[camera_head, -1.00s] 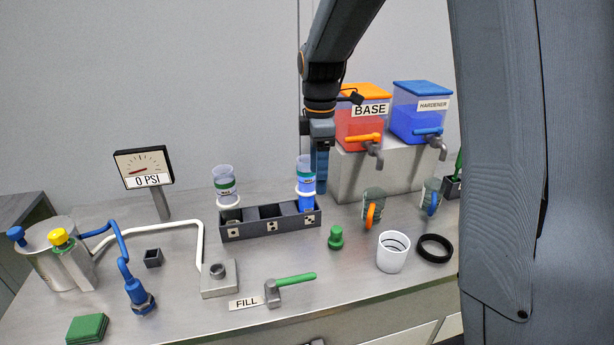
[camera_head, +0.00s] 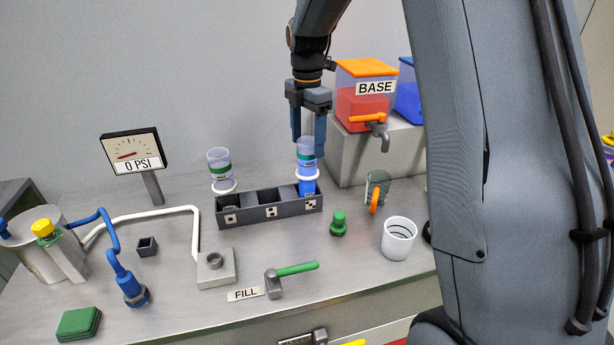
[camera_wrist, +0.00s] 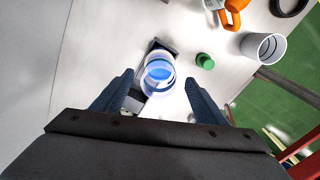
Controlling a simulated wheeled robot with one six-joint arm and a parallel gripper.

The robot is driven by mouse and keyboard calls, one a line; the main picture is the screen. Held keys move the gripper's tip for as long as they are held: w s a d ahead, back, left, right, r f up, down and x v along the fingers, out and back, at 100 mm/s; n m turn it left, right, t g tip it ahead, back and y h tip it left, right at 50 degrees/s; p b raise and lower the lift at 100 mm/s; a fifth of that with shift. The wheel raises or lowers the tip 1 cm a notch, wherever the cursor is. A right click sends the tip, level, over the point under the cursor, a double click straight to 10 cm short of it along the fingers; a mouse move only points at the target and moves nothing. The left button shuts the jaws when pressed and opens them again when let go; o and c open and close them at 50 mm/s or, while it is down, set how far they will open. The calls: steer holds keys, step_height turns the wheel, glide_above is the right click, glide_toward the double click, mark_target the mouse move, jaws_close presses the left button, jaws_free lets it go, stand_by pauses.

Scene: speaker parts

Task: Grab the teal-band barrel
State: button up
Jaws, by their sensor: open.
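Two clear barrels stand upright in a dark rack (camera_head: 268,211). The right barrel (camera_head: 307,172) has a green-teal band near its top and blue contents, and a white ring around it. The left barrel (camera_head: 220,172) has a green band and a white ring and looks clear above it. My gripper (camera_head: 308,146) is open, pointing down at the right barrel, with a finger on either side of its upper part in the head view. In the wrist view the right barrel (camera_wrist: 158,74) shows between the fingertips (camera_wrist: 159,80); contact cannot be told.
The BASE dispenser (camera_head: 366,97) stands on a grey block (camera_head: 376,153) close right of my gripper. A green piece (camera_head: 338,223), a handled cup (camera_head: 377,186) and a white cup (camera_head: 398,238) stand to the right. The rack's middle slot is empty.

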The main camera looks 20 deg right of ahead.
mark_target(307, 155)
steer(key=shift+f+p, duration=1.15)
steer(key=shift+f, duration=1.5)
jaws_close()
